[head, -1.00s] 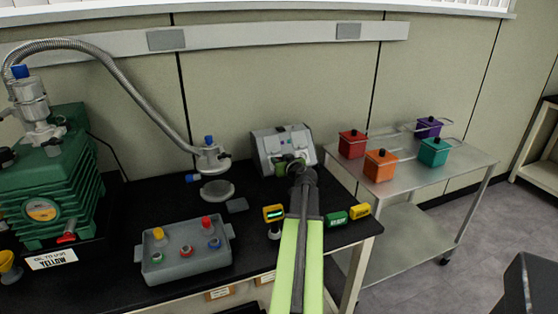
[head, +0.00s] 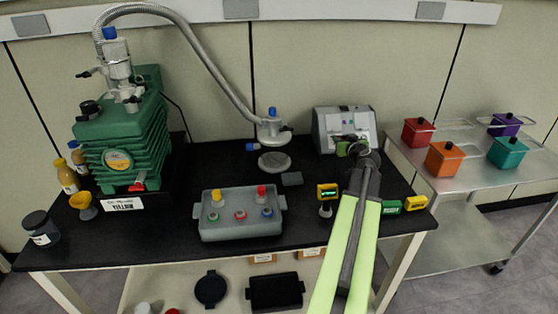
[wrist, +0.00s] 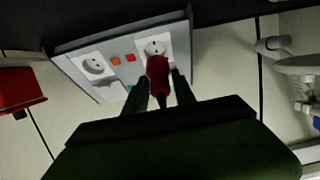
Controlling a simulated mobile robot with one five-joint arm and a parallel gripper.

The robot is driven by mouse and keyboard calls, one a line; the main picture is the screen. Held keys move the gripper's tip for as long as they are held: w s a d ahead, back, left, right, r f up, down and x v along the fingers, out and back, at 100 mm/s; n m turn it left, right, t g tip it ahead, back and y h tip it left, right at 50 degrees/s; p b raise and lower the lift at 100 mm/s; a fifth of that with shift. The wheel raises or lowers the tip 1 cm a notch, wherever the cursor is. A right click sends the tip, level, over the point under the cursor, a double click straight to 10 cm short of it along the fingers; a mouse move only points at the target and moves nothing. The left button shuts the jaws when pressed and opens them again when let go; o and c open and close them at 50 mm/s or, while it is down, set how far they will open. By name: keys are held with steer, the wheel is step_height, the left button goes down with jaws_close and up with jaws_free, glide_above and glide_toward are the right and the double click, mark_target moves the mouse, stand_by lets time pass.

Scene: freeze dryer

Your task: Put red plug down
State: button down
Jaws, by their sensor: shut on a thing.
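The red plug (wrist: 158,72) sits between the two dark fingers of my gripper (wrist: 160,90) in the wrist view. My gripper is shut on it. The plug overlaps the lower edge of one white socket (wrist: 155,46) on a grey socket box; I cannot tell whether it touches the socket. The socket box (head: 330,119) stands at the back right of the black bench in the head view. My gripper (head: 350,149) is at the front of that box there, and the plug is hidden.
A grey tray (head: 243,229) with coloured knobs stands mid-bench. A small yellow meter (head: 328,191) and green and yellow blocks lie near my arm. The green pump (head: 120,145) is at left. A steel cart (head: 425,165) with coloured boxes stands at right.

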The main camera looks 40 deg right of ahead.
steer(key=shift+a+r+y+p, duration=0.1)
steer(key=shift+r+y+p, duration=0.3)
steer(key=shift+p, duration=0.3)
steer(key=s+a+r+n+g+y+p, duration=0.2)
steer(key=s+a+n+g+y+p, duration=0.25)
steer(key=s+p, duration=0.45)
steer(key=s+a+r+n+g+y+p, duration=0.2)
steer(key=s+a+n+g+y+p, duration=0.25)
steer(key=p, duration=0.55)
steer(key=shift+t, duration=0.7)
steer(key=w+f+b, duration=0.2)
steer(key=w, duration=0.1)
steer(key=w+a+f+b, duration=0.1)
steer(key=w+f+b, duration=0.1)
steer(key=w, duration=0.1)
steer(key=w+f+b, duration=0.2)
steer(key=w, duration=0.1)
steer(key=shift+a+f+b, duration=0.15)
steer(key=shift+a+b, duration=0.15)
steer(key=shift+a, duration=0.05)
steer(key=shift+w, duration=0.5)
step_height(320, 180, down, 4)
steer(key=b, duration=0.4)
steer(key=shift+f, duration=0.2)
steer(key=shift+s+a+r, duration=0.1)
steer(key=shift+r, duration=0.1)
steer(key=shift+f, duration=0.15)
steer(key=c, duration=1)
jaws_free()
